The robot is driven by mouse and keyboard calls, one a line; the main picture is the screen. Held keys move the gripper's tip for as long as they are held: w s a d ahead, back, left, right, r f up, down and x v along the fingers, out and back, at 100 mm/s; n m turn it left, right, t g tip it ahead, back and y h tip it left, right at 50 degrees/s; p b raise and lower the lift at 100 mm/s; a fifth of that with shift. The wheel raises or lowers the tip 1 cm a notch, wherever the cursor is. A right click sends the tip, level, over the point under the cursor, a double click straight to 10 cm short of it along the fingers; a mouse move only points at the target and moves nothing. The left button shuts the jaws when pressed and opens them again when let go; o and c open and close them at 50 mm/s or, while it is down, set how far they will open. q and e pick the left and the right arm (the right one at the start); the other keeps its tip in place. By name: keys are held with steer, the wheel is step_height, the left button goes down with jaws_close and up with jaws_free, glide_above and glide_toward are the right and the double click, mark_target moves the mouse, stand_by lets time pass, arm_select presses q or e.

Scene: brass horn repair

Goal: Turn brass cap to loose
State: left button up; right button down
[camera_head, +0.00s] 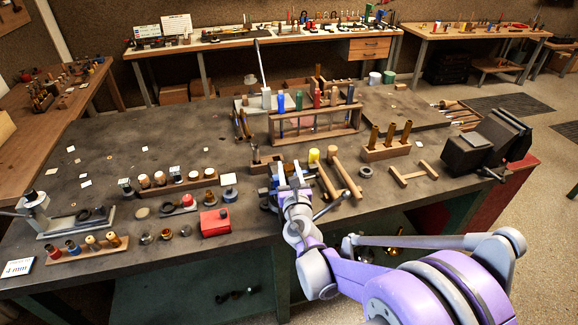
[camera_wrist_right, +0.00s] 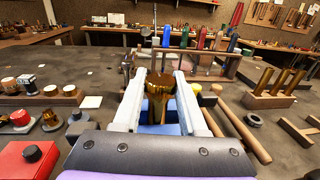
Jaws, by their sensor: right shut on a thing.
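My right gripper (camera_head: 288,180) is over the middle of the bench near its front edge. In the right wrist view my right gripper (camera_wrist_right: 160,78) has its two pale fingers either side of a brass cap (camera_wrist_right: 157,97) and is shut on it. The cap is golden and looks upright, with a narrower part below its wide top. Something blue shows below and around the cap. In the head view my gripper hides the cap. Whether the cap is tight or loose cannot be told. My left gripper is not in view.
A rack of coloured-handled tools (camera_head: 316,120) stands behind my gripper. Mallets (camera_head: 345,174) lie close on the right, near a wooden block with brass tubes (camera_head: 386,150). A red box (camera_head: 215,222) sits to the left. A dark vise (camera_head: 480,150) is at the far right.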

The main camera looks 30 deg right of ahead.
stand_by(0.4)
steer(key=shift+c, duration=2.2)
jaws_free()
steer(key=v, duration=1)
steer(key=shift+s+b, duration=0.4)
